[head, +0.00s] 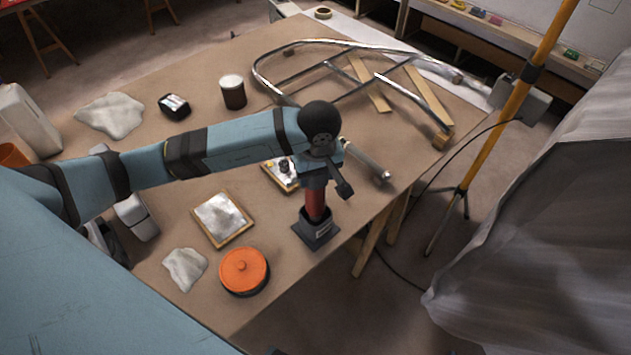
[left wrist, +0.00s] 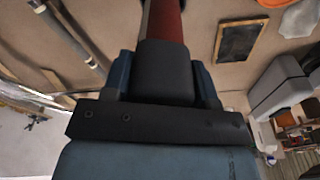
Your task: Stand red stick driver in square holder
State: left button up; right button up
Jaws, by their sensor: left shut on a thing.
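The red stick driver (head: 316,200) is upright, its black upper part (left wrist: 165,70) between the blue fingers of my left gripper (head: 318,172). My left gripper is shut on it from above; it also shows in the left wrist view (left wrist: 165,80). The square holder (head: 316,232), dark grey with a pale label, stands near the table's right front edge. The driver's lower end is at the holder's opening, seemingly inside it; how deep it sits is hidden. My right gripper is not in view.
An orange-lidded pot (head: 243,268) and a wood-framed tray (head: 222,218) lie left of the holder. A second tray (head: 275,175) and a metal tube (head: 366,160) are behind. A bent tubular frame (head: 330,46) fills the far table. A yellow stand (head: 510,110) rises to the right.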

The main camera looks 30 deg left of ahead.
aim_at(315, 196)
pick_arm(q)
jog(key=shift+f+p, duration=0.3)
jog(key=shift+f, duration=1.7)
jog(key=shift+f+b, duration=0.2)
jog(key=shift+b, duration=0.1)
jog(key=o, duration=0.9)
